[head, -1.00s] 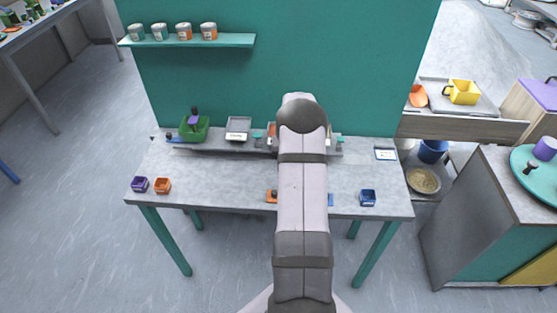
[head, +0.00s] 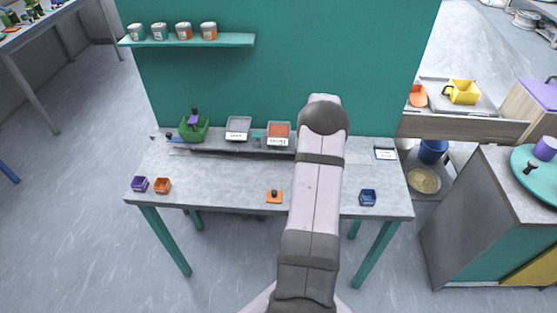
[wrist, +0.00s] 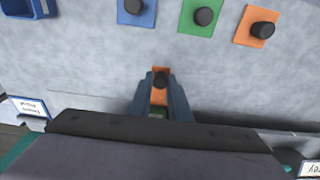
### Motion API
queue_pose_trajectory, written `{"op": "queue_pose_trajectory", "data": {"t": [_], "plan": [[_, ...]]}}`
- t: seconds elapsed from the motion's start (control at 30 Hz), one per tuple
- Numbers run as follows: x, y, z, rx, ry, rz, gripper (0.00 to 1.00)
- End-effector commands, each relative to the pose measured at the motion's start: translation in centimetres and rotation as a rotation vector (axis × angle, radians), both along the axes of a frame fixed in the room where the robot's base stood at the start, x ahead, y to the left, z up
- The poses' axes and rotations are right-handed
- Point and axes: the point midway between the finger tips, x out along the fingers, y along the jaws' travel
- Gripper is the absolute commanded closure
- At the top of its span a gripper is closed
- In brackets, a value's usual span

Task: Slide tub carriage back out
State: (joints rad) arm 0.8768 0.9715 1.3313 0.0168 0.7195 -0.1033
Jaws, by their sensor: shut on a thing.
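My gripper (wrist: 160,92) is shut on an orange piece (wrist: 159,96) with a dark round top, held between the two grey-blue fingers near the back of the table. A small green bit shows just below it. In the head view my arm covers the gripper and the held piece. I cannot make out the body of the tub carriage. Along the back rail (head: 215,152) stand a grey tub (head: 239,124) with a label and a tub of orange powder (head: 279,129) with a label, left of my arm.
A green bin (head: 194,133) with a purple scoop stands at the rail's left. On the table are purple (head: 140,184), orange (head: 162,185) and blue (head: 368,198) small boxes. Blue (wrist: 135,8), green (wrist: 201,15) and orange (wrist: 257,26) pads carry black knobs. The table's middle left is clear.

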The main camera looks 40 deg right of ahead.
Motion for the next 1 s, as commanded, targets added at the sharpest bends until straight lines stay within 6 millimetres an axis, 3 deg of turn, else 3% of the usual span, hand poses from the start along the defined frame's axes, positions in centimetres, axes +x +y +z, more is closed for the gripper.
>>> {"op": "queue_pose_trajectory", "data": {"t": [1.0], "plan": [[-5.3,-5.3,0.0,-0.001,0.0,-0.002,1.0]]}}
